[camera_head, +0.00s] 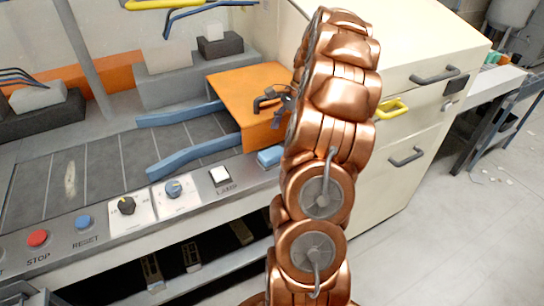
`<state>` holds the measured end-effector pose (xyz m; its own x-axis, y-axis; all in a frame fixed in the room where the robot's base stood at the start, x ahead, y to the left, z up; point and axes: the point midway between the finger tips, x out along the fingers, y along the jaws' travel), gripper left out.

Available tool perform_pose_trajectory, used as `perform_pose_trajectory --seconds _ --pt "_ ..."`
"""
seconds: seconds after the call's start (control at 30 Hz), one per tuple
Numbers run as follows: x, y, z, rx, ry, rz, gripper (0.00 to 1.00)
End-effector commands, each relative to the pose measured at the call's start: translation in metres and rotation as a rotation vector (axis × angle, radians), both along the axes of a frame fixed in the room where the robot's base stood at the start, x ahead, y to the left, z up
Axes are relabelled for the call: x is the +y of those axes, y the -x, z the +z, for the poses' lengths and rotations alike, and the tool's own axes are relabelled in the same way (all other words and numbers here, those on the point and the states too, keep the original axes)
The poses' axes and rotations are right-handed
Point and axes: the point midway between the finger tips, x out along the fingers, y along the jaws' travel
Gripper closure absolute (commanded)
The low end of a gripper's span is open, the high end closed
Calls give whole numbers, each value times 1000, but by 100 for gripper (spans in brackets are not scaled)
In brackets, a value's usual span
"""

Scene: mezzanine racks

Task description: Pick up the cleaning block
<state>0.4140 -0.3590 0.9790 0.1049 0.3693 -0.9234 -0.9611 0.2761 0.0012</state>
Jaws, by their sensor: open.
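A small blue block (270,157), likely the cleaning block, lies on the right end of the machine's front panel, just right of the lamp switch. Its right end is partly hidden behind my copper arm. My gripper (264,102) is small and dark in the view, in front of the orange box (250,82). It is open with nothing visible between its fingers. It is above the blue block in the picture and apart from it.
The control panel has a red stop button (38,238), a blue reset button (83,222) and dials. Blue guide rails (180,114) cross the dark conveyor bed (110,160). A cream cabinet (420,110) with handles stands right of my arm. Open floor lies at the lower right.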

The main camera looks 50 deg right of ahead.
Motion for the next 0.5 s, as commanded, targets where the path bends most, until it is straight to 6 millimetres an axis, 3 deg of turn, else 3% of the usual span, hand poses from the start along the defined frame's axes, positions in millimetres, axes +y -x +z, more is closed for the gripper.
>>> perform_pose_trajectory --seconds 0.3,0.5 --pt "13 -4 -32 1 0 0 27" --pt "16 -5 -40 0 1 1 27"
